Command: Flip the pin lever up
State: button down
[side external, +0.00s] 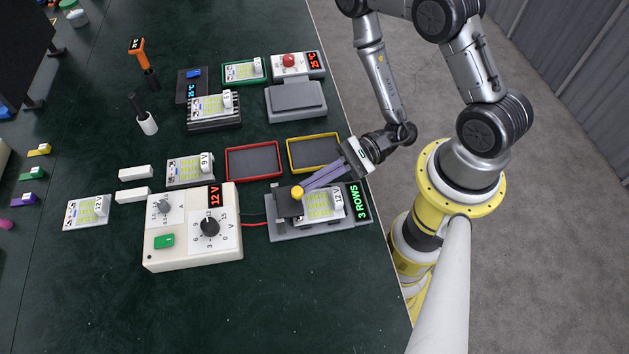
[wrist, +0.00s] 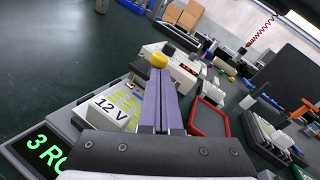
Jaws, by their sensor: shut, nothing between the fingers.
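The test fixture (side external: 285,232) is a grey base near the table's right edge. It holds an LED board (side external: 322,207) marked 12 V, which also shows in the wrist view (wrist: 124,102). A dark lever block with a yellow knob (side external: 297,192) stands at the board's left end; I take it to be the pin lever. The knob also shows in the wrist view (wrist: 158,61). My gripper (side external: 307,189) is shut and empty, its purple fingers reaching low over the board. Its tips (wrist: 161,74) are right at the knob; I cannot tell whether they touch. The fingers hide part of the lever.
A white power supply (side external: 190,255) reading 12 V stands left of the fixture, joined by a red wire. Red (side external: 228,164) and yellow (side external: 291,155) trays lie behind. A "3 ROWS" display (side external: 358,202) sits at the fixture's right. The front table is clear.

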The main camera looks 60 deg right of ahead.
aim_at(285, 192)
jog(key=shift+w+a+r+m+g+h, duration=0.15)
jog(key=shift+r+g+h, duration=0.1)
jog(key=shift+r+h, duration=0.2)
jog(key=shift+w+a+r+m+g+h, duration=0.1)
jog(key=shift+r+m+g+h, duration=0.1)
jog(key=shift+r+h, duration=0.25)
jog(key=shift+w+a+r+m+g+h, duration=0.15)
jog(key=shift+r+g+h, duration=0.15)
jog(key=shift+h, duration=0.2)
jog(key=shift+w+a+r, duration=0.45)
jog(key=shift+r, duration=0.3)
jog(key=h, duration=0.1)
jog(key=g+h, duration=0.1)
jog(key=m+g+h, duration=0.1)
jog(key=shift+w+a+r, duration=0.35)
jog(key=shift+a, duration=0.05)
jog(key=shift+w+a+r+m+g+h, duration=0.1)
jog(key=shift+w+a+m+g+h, duration=0.05)
jog(key=shift+g+h, duration=0.35)
jog(key=shift+w+a+m+g+h, duration=0.1)
jog(key=shift+a+m+g+h, duration=0.05)
jog(key=shift+g+h, duration=0.3)
jog(key=shift+w+a+h, duration=0.15)
jog(key=shift+a+h, duration=0.05)
jog(key=shift+h, duration=0.15)
jog(key=shift+w+a+r, duration=0.1)
jog(key=shift+w+a, duration=0.25)
jog(key=shift+r, duration=0.2)
jog(key=shift+w+r, duration=0.15)
jog(key=shift+r, duration=0.65)
